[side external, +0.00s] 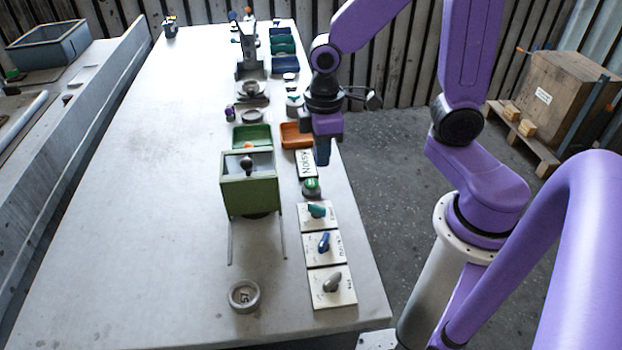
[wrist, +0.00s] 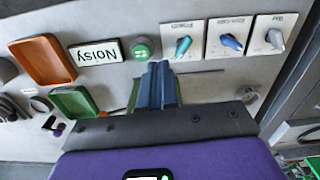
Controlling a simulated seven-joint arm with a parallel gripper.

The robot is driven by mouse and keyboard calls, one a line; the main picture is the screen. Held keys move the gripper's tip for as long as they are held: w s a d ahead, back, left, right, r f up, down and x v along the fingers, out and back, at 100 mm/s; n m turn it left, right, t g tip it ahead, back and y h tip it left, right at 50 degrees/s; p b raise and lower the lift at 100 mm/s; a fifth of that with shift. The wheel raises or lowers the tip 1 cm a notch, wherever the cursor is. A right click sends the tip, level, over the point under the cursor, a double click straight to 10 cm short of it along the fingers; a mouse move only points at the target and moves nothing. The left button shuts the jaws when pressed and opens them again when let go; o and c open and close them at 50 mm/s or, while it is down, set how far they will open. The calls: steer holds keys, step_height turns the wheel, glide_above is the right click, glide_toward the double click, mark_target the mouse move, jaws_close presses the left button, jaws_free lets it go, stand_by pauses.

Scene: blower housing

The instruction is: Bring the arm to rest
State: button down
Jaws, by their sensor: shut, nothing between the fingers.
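My gripper (side external: 322,152) points down over the right edge of the table (side external: 130,220), near the "Noisy" sign. Its blue fingers (wrist: 157,84) are together and empty in the wrist view. The green blower housing (side external: 250,194) stands on the table to the left of my gripper in the side view. In the wrist view, my gripper hides most of the housing. The fingertips appear close to the green button in the wrist view, but I cannot tell their height above the table.
The "Noisy" sign (side external: 306,164), a green button (side external: 311,187) and three knob plates (side external: 331,286) line the table's right edge. Orange (side external: 296,135) and green (side external: 252,136) trays lie behind. A round dish (side external: 244,296) sits in front. The table's left side is clear.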

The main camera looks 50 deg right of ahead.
steer(key=s+r+n, duration=0.1)
steer(key=s+r, duration=0.1)
steer(key=s, duration=0.5)
steer(key=s+r+n, duration=0.1)
steer(key=s+r, duration=0.1)
steer(key=s, duration=0.5)
steer(key=shift+s+d+r+n, duration=0.15)
steer(key=shift+s+r+n, duration=0.1)
steer(key=shift+s+n, duration=0.15)
stand_by(1.6)
